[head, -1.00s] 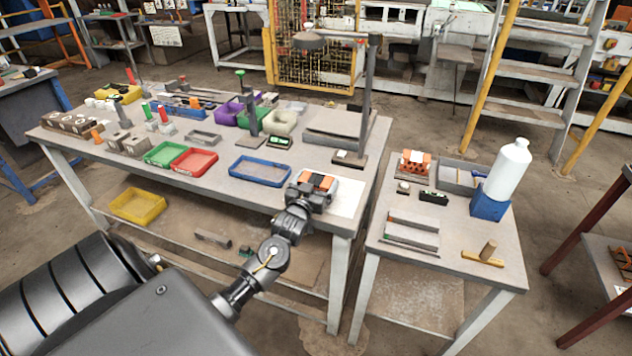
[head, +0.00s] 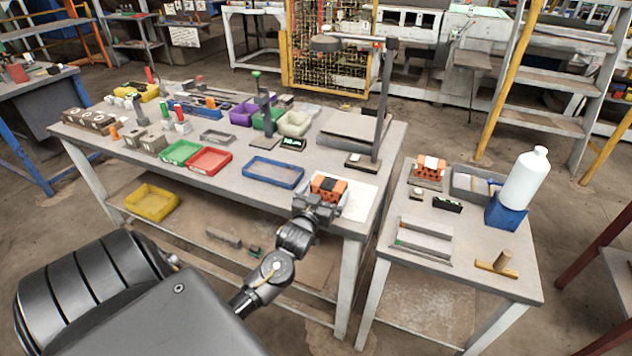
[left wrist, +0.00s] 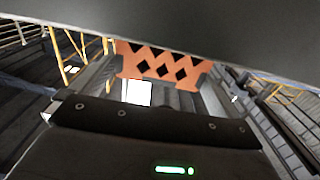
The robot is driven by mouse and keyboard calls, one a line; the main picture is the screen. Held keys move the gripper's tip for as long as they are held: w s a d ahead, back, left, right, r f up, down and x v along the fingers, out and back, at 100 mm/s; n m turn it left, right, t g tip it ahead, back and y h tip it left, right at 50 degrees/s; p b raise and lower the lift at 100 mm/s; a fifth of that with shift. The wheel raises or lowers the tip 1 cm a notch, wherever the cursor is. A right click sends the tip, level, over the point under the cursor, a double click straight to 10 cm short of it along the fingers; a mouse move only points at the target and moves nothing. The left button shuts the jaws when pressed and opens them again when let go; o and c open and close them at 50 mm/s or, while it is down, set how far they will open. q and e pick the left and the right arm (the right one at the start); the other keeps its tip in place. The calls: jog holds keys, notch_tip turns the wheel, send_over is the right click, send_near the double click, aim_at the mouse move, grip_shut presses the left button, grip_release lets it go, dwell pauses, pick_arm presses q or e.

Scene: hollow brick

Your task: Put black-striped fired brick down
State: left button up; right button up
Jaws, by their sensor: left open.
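The black-striped fired brick (head: 328,187) is orange with a dark band across its top. It rests on a white sheet (head: 358,200) at the front right corner of the large table. My left gripper (head: 318,203) is open on the near side of the brick, close to it. In the left wrist view the brick's holed orange face (left wrist: 162,66) shows ahead, around the ends of the spread fingers; whether they touch it I cannot tell. My right gripper is not in view.
A blue tray (head: 273,172) lies left of the brick, with a red tray (head: 208,161) further left. A lamp post (head: 385,105) stands behind.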

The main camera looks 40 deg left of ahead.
pick_arm(q)
jog(key=v, duration=0.8)
jog(key=shift+s+b, duration=0.3)
jog(key=shift+b, duration=0.15)
jog(key=shift+d, duration=0.15)
jog(key=s+d+f+m+g+h, duration=0.35)
jog(key=s+d+f+g, duration=0.25)
jog(key=s+d+f, duration=0.25)
jog(key=s+d+f+m+g+h, duration=0.1)
jog(key=s+d+f+g, duration=0.25)
jog(key=s, duration=0.45)
jog(key=s+d+f+m+g+h, duration=0.1)
jog(key=s+d+f+g+h, duration=0.15)
jog(key=s+d+g, duration=0.4)
notch_tip(320, 180, down, 26)
jog(key=s+a+t+y, duration=0.1)
jog(key=s, duration=0.2)
jog(key=s+a+f+g, duration=0.1)
jog(key=s+a+f, duration=0.2)
jog(key=s+f, duration=1.2)
jog(key=shift+s+f+m, duration=0.15)
jog(key=shift+s+m, duration=0.2)
jog(key=shift+s, duration=0.1)
